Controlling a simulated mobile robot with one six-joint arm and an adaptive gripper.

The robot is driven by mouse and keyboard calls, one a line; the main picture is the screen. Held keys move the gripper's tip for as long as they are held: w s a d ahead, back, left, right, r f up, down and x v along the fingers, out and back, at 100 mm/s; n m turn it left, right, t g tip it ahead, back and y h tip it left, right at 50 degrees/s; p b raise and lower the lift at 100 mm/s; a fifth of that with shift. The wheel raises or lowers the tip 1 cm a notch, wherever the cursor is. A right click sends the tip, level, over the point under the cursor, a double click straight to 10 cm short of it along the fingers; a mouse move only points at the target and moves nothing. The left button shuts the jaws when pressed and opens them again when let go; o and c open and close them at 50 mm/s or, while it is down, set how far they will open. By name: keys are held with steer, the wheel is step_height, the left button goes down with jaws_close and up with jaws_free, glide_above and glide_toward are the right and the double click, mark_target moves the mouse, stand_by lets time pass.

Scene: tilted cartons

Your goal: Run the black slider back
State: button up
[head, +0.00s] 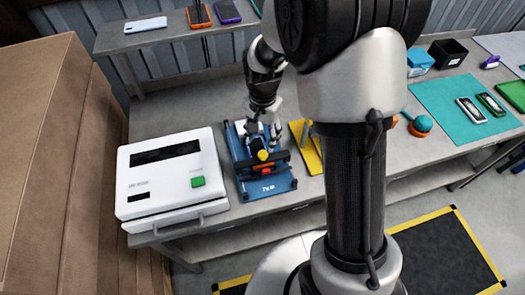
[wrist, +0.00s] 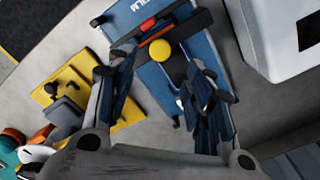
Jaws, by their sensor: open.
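The black slider (head: 278,159) appears to be the dark crossbar on a blue fixture (head: 283,187) standing on the grey bench. It also shows in the wrist view (wrist: 190,27). A yellow round knob (head: 263,155) sits beside the bar, and a red part (head: 266,171) is on its front side. My gripper (head: 264,132) is over the back part of the fixture, pointing down. In the wrist view my open fingers (wrist: 165,82) spread to either side, with the yellow knob (wrist: 160,49) between and beyond them. I cannot tell whether a finger touches the fixture.
A white machine with a green button (head: 198,182) stands close left of the fixture. A yellow stand (head: 308,150) is close on its right. Further right are a teal mat (head: 450,98) with devices. Brown cartons (head: 95,130) rise at the far left.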

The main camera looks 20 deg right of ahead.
mark_target(263, 154)
step_height(263, 154, down, 8)
steer(key=shift+r+b, duration=0.1)
steer(key=shift+b, duration=0.5)
steer(key=shift+c, duration=0.3)
jaws_close()
